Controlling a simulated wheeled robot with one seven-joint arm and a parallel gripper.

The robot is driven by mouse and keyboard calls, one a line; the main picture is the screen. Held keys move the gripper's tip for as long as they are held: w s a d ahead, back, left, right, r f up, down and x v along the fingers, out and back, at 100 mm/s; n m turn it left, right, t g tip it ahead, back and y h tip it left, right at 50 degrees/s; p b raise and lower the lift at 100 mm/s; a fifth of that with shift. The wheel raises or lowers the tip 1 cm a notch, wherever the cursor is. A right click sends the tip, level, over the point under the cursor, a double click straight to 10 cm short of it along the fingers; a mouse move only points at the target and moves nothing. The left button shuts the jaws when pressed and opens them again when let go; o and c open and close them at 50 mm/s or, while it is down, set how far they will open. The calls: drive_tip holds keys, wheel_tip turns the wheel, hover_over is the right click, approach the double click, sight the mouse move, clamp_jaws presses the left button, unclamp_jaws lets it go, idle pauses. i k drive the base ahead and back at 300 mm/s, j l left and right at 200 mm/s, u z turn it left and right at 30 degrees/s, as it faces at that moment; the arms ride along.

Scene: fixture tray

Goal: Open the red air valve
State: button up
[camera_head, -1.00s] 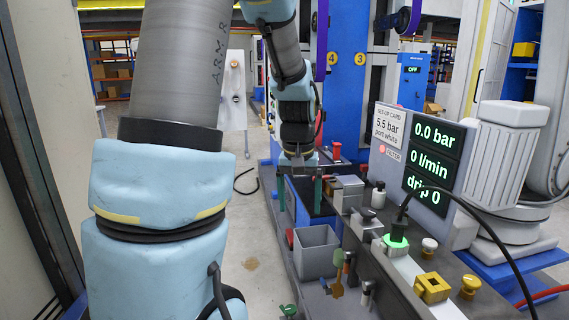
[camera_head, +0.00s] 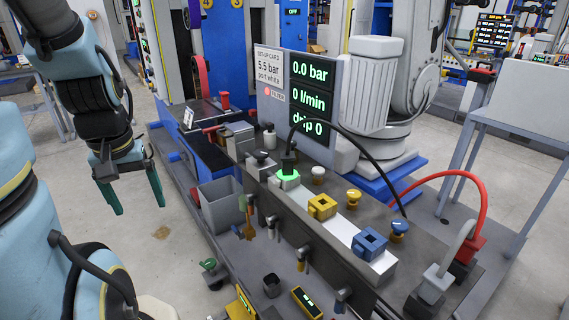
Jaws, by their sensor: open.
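Several red parts show on the bench, and I cannot tell for sure which is the air valve. A red lever (camera_head: 212,129) lies near the dark plate at the back left. A red knob (camera_head: 225,100) stands upright behind it. A small red part (camera_head: 195,197) sits on the bench's left side by the grey bin. My gripper (camera_head: 134,192) hangs at the left with its green fingers apart, pointing down. It is empty, left of the bench, and appears clear of all the red parts.
The display (camera_head: 311,95) reads 0.0 bar, 0 l/min, drip 0. The set-up card (camera_head: 270,70) reads 5.5 bar, port white. A grey bin (camera_head: 221,203), yellow block (camera_head: 322,207) and blue block (camera_head: 369,243) crowd the bench. Black and red hoses (camera_head: 470,190) arch at the right.

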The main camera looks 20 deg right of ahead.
sight(209, 130)
drive_tip(key=i+j+u, duration=0.25)
drive_tip(key=i+u, duration=0.25)
drive_tip(key=i+j, duration=0.1)
drive_tip(key=i, duration=0.85)
drive_tip(key=i+j+z, duration=0.1)
drive_tip(key=i+z, duration=0.35)
drive_tip(key=i+j+z, duration=0.2)
drive_tip(key=z, duration=0.3)
drive_tip(key=i+j+z, duration=0.45)
drive_tip(key=k+l, duration=0.05)
drive_tip(key=k, duration=0.05)
